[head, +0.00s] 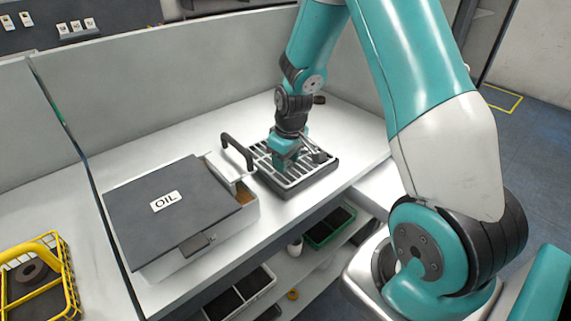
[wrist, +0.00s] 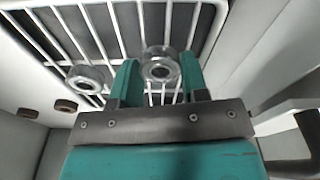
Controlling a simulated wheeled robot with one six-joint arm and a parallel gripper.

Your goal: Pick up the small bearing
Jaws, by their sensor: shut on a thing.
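The small bearing (wrist: 160,67), a metallic ring with a dark centre hole, lies between the two teal fingers of my gripper (wrist: 158,76) in the wrist view. The fingers are shut on it. It is over the slatted rack, and I cannot tell whether it touches the slats. In the head view my gripper (head: 285,163) points down over the rack (head: 297,188) and hides the bearing. A second metallic ring (wrist: 85,78) is on the rack, left of my fingers in the wrist view.
A white box with a dark lid labelled OIL (head: 178,208) and a dark handle (head: 236,151) stand left of the rack. A dark round piece (head: 319,99) lies behind it on the table. A yellow basket (head: 40,275) is at far left.

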